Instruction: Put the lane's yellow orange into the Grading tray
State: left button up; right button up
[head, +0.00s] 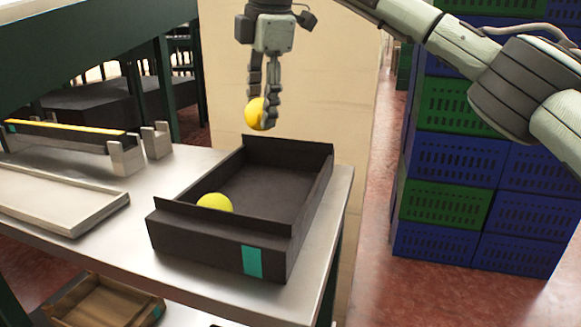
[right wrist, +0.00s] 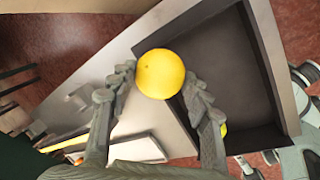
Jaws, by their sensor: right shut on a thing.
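My right gripper (head: 266,100) is shut on a yellow orange (head: 254,114) and holds it above the far end of a dark tray with a teal label. In the right wrist view the held orange (right wrist: 161,74) sits between both fingertips. The dark tray (head: 205,246) stands on the metal table, and I take it for the Grading tray. A greener-yellow fruit (head: 215,203) lies inside at its near left. The tray's dark inside also shows in the right wrist view (right wrist: 240,75), beyond the held orange. My left gripper is not in view.
A lane with an orange-yellow strip (head: 65,127) and grey end blocks (head: 126,157) is at the left. A shallow pale tray (head: 60,222) lies before it. Blue and green crates (head: 440,190) are stacked at the right. A brown box (head: 105,303) sits below the table.

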jog(key=s+d+f, duration=0.1)
jog(key=d, duration=0.1)
jog(key=s+d+f, duration=0.1)
jog(key=d+f, duration=0.1)
jog(key=s+d+f, duration=0.1)
jog(key=d, duration=0.1)
jog(key=shift+s+f, duration=0.2)
jog(key=shift+s, duration=0.2)
jog(key=shift+f, duration=2.15)
jog(key=o, duration=1.2)
jog(key=v, duration=1.2)
jog(key=shift+s+d, duration=0.1)
